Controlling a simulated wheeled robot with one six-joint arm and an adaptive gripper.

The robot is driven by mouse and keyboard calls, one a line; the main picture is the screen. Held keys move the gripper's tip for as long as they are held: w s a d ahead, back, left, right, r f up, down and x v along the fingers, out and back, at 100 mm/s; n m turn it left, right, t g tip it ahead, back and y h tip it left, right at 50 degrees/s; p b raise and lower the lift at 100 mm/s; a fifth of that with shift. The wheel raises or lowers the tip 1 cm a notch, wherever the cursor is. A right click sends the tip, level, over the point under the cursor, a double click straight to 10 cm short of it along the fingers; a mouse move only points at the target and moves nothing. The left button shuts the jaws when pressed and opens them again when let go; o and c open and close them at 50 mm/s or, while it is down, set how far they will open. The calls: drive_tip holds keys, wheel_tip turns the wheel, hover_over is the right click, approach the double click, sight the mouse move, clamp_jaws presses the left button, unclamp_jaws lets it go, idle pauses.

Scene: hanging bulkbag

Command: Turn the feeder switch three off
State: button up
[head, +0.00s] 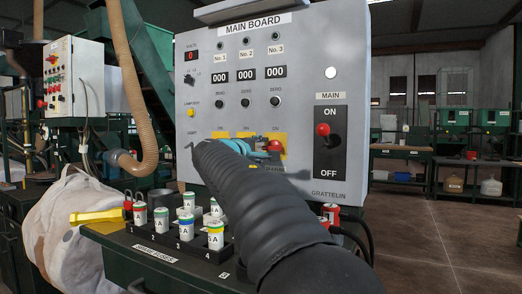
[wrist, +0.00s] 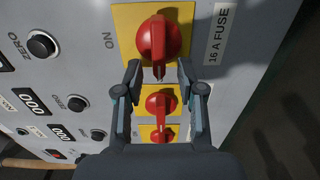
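The grey main board (head: 320,60) carries a row of red rotary switches on yellow plates. Switch three (head: 275,146) is the rightmost; in the wrist view, which is turned sideways, it is the large red knob (wrist: 158,40) at the top. Its ridge runs up and down in that view, across the direction of the ON label at its left. My gripper (head: 262,147) is at the board in front of the switch row. In the wrist view my gripper (wrist: 159,72) is open, its fingertips either side of the knob's lower end; contact cannot be told.
The two other red switches (wrist: 160,103) (wrist: 158,133) show between my fingers. The main switch (head: 323,130) with a red knob is close right. Fuses (head: 186,227) stand in a rack below, beside a yellow tool (head: 97,215).

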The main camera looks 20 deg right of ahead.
drive_tip(key=v, duration=1.2)
drive_tip(key=shift+s, duration=0.1)
